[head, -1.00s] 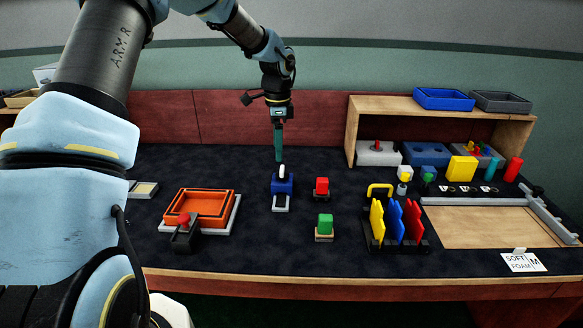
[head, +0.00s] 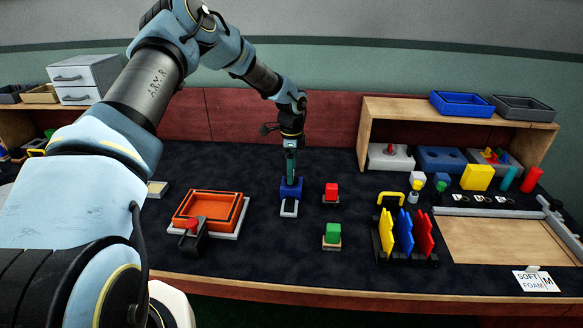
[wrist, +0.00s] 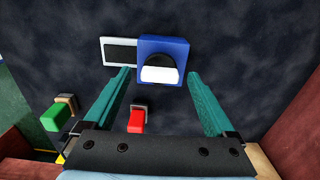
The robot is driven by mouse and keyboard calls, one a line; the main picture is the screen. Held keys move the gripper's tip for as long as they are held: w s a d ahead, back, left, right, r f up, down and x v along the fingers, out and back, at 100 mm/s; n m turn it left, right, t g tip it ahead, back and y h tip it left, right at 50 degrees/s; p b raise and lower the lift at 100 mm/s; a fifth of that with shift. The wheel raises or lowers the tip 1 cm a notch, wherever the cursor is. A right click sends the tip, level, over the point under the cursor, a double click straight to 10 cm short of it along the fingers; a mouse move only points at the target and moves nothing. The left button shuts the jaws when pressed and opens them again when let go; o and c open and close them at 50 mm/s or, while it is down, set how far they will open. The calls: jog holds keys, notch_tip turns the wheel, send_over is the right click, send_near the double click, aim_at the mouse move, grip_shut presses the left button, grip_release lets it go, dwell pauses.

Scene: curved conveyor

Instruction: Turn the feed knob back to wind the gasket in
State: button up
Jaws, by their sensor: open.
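The feed knob (wrist: 160,68), round with a black half and a white half, sits on a blue box (wrist: 181,45). The box also shows in the head view (head: 291,189), where my arm's end hides the knob. A pale plate with a dark strip (head: 289,208) lies against the box's front side; it shows beside the box in the wrist view (wrist: 121,51). My gripper (head: 290,174) is open just above the box. In the wrist view its teal fingers (wrist: 160,74) are spread on either side of the knob. I cannot tell whether they touch it. No gasket is clearly distinguishable.
A red block (head: 331,190) and a green block (head: 332,234) stand on small bases to the right. An orange tray (head: 207,231) with a red-knobbed lever is to the left. A rack of coloured plates (head: 404,240) stands further right. Dark table surface is clear between them.

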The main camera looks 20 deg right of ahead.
jog(key=shift+f, duration=0.25)
jog(key=c, duration=1.4)
